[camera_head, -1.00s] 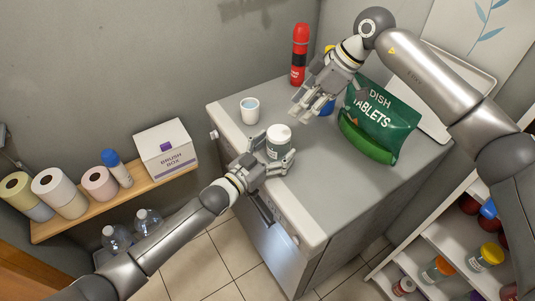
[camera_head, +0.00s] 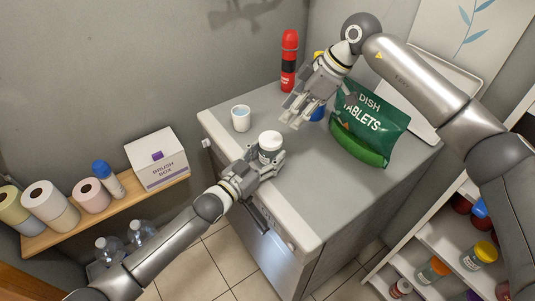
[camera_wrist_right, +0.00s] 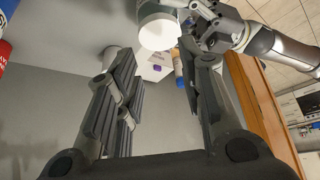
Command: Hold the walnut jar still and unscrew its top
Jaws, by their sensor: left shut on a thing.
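The walnut jar (camera_head: 270,142), with a white lid and a label too small to read, stands upright near the front edge of the counter. In the right wrist view its white lid (camera_wrist_right: 159,31) shows at the top, beyond the fingertips. My left gripper (camera_head: 268,166) is shut on the lower part of the jar, from the front left. It also shows beside the jar in the right wrist view (camera_wrist_right: 205,25). My right gripper (camera_head: 293,120) is open and empty, behind and to the right of the jar, apart from it. Its spread fingers show in the right wrist view (camera_wrist_right: 160,55).
A white cup (camera_head: 241,120) stands left of the jar. A red bottle (camera_head: 289,60) stands at the back. A green dish tablets bag (camera_head: 370,125) and a partly hidden blue bottle (camera_head: 318,113) are on the right. The counter's front right is clear.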

